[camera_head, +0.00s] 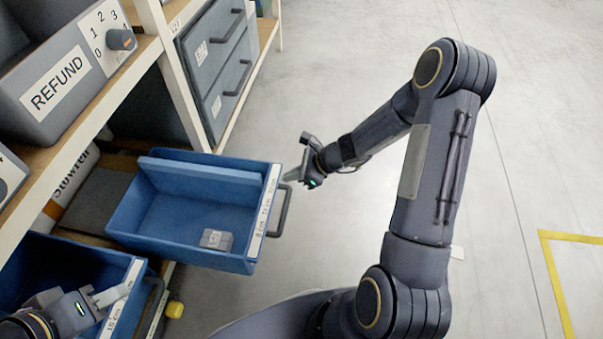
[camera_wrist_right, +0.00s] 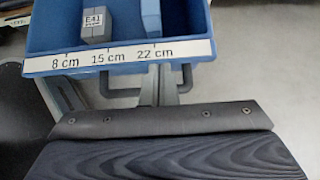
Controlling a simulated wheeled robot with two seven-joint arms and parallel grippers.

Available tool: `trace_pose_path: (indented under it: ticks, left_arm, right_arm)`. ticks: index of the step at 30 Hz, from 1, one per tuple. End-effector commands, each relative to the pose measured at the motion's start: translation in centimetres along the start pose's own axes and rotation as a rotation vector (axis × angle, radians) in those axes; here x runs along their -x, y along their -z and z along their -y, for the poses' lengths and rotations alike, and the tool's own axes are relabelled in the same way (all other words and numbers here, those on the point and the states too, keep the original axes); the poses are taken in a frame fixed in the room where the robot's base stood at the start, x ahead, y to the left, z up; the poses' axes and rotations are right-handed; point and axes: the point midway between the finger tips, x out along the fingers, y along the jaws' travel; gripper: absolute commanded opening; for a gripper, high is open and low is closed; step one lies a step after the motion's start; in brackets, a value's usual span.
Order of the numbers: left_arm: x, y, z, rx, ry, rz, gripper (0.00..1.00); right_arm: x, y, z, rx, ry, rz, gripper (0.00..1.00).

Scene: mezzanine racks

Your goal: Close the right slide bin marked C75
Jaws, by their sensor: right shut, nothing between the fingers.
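A blue slide bin (camera_head: 190,258) stands pulled out from the rack over the aisle, with a white scale strip and a dark handle (camera_head: 283,212) on its front. No C75 mark is readable on it. A small grey box marked E41 (camera_wrist_right: 96,22) lies inside. My right gripper (camera_head: 290,176) is shut and empty at the bin's front, near the handle's far end. In the right wrist view its fingers (camera_wrist_right: 162,82) reach the scale strip; I cannot tell whether they touch. My left gripper (camera_head: 108,297) is by the front of a second blue bin (camera_head: 75,252); its jaw gap is unclear.
A grey REFUND box (camera_head: 55,95) with a dial sits on the shelf above. Grey drawers (camera_head: 215,60) stand behind in the rack. A white rack post (camera_head: 178,80) rises beside the pulled-out bin. A yellow object (camera_head: 174,309) is low near the bins. The floor at right is clear.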

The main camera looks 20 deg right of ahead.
Motion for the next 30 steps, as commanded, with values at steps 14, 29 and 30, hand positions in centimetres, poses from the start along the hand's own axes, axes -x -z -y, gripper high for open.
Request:
trace_pose_path:
  ticks: [14, 29, 30]
  left_arm:
    - [-1.8, -0.9, 0.8, 0.000, 0.000, 0.000, 0.36]
    - [-1.7, -0.9, 0.8, 0.000, 0.000, 0.000, 0.36]
    - [-1.8, -0.9, 0.8, 0.000, 0.000, 0.000, 0.36]
  right_arm:
    - [-5.7, -2.6, 0.0, 0.004, 0.000, 0.000, 0.00]
    - [-5.9, -2.8, 0.0, 0.003, 0.000, 0.001, 0.00]
    - [-5.9, -2.8, 0.0, 0.003, 0.000, 0.001, 0.00]
